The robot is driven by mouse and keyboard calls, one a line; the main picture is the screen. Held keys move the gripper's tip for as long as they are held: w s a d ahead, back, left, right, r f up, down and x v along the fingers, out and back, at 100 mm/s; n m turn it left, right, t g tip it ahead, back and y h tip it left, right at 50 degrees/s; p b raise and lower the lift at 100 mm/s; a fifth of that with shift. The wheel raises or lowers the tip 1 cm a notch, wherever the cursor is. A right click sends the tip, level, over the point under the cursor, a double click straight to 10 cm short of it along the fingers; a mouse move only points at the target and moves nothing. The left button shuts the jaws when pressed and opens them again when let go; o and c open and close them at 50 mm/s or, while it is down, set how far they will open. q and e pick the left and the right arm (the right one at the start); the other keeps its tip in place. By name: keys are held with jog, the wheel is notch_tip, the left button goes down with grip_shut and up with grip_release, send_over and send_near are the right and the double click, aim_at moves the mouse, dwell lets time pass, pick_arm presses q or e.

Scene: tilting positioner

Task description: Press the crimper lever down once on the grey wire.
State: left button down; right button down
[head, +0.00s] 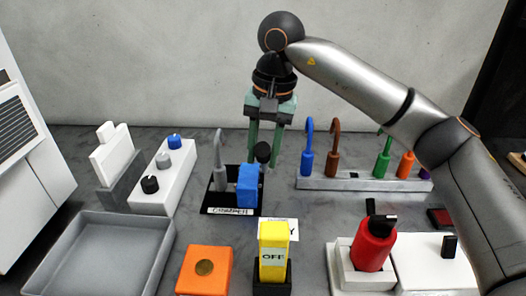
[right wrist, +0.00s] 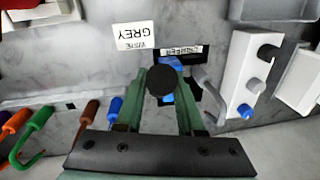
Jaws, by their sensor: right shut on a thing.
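The crimper has a black base with a CRIMPER label (head: 231,211) and a blue block (head: 247,186). Its lever ends in a round black knob (head: 262,151), standing above the block; the knob also shows in the right wrist view (right wrist: 161,82). The grey wire (head: 220,172), hooked at its top, stands upright on the crimper just left of the blue block. My right gripper (head: 265,152) points down with its green fingers on either side of the knob and is shut on it. The lever's arm is mostly hidden. My left gripper is not in view.
A rack (head: 350,184) of coloured hooked wires stands at right. A white panel with knobs (head: 162,178) is at left, beside a grey tray (head: 100,255). In front are an orange block (head: 205,285), a yellow OFF block (head: 273,265) and a red-bodied device (head: 372,245).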

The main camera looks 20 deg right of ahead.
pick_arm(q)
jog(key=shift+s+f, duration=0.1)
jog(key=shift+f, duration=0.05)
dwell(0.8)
